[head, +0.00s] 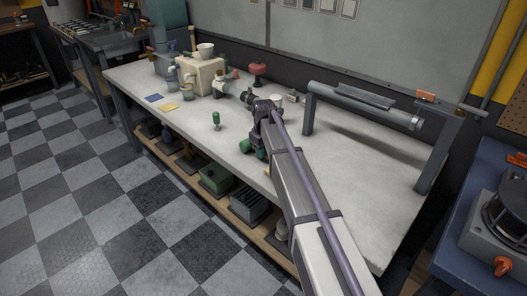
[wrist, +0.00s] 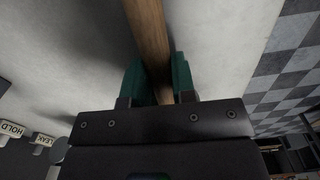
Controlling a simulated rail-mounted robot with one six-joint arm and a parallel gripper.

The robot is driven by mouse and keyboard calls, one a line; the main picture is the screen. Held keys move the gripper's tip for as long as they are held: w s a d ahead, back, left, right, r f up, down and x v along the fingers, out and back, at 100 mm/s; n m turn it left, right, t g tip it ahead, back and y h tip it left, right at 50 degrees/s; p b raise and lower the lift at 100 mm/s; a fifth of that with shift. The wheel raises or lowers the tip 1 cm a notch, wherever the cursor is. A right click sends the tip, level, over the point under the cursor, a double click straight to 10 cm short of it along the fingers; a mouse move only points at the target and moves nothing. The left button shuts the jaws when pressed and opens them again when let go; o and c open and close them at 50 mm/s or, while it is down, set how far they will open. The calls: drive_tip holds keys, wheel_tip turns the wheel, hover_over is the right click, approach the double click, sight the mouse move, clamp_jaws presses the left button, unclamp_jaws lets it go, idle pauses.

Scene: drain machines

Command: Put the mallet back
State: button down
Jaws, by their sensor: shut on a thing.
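My gripper (head: 252,148) is low over the front edge of the pale workbench (head: 345,165) in the head view. In the wrist view its two green fingers (wrist: 157,75) are closed on both sides of a round wooden handle (wrist: 149,28), which I take for the mallet's. The handle runs up out of the top of the wrist picture. The mallet's head is not seen in the wrist view, and I cannot make it out in the head view, where my arm hides part of the area.
A cream machine (head: 201,75) with a funnel stands at the bench's back left. A small green-topped object (head: 216,119) is left of my gripper. HOLD (wrist: 11,130) and LEAK (wrist: 44,139) labels show.

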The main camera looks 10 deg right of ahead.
drive_tip(key=shift+f, duration=0.35)
drive_tip(key=shift+c, duration=1.9)
unclamp_jaws()
drive_tip(key=shift+r, duration=0.15)
wheel_tip(320, 180, up, 6)
drive_tip(key=p, duration=0.5)
drive_tip(key=shift+p, duration=0.3)
